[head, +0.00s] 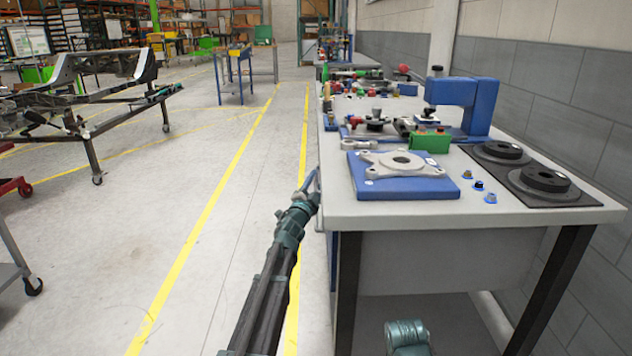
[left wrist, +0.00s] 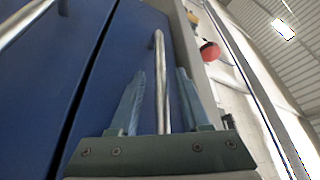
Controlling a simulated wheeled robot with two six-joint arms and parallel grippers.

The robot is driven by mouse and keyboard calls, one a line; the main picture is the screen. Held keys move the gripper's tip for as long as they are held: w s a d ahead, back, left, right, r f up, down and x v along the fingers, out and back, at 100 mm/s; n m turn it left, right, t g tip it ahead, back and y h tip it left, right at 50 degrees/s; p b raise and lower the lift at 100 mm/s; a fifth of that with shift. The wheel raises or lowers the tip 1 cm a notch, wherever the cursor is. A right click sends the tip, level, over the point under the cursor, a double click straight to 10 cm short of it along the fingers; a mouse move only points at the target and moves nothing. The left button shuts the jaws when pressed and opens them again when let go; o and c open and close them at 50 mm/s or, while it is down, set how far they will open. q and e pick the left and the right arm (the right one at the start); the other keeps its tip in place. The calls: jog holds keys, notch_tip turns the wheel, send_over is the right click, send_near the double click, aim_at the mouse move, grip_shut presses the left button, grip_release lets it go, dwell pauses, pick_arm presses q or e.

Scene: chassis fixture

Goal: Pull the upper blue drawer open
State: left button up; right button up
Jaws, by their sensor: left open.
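The upper blue drawer (left wrist: 125,50) fills the middle of the left wrist view, beside the grey tabletop edge. Its front looks flush with the bench. Its silver bar handle (left wrist: 160,75) runs lengthwise between the two fingers of my left gripper (left wrist: 161,74). The fingers are open, one on each side of the bar, with visible gaps. In the head view my left gripper (head: 314,182) is at the bench's left side, just below the tabletop edge, its fingers partly hidden. My right gripper does not show.
A second blue drawer (left wrist: 40,75) with its own bar handle (left wrist: 20,20) lies across a dark gap. The bench top (head: 310,211) carries a blue fixture plate (head: 365,186) and several parts. The floor aisle (head: 225,200) left of the bench is clear.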

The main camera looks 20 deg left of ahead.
pick_arm(q)
grip_shut()
dwell(0.3)
dwell(1.2)
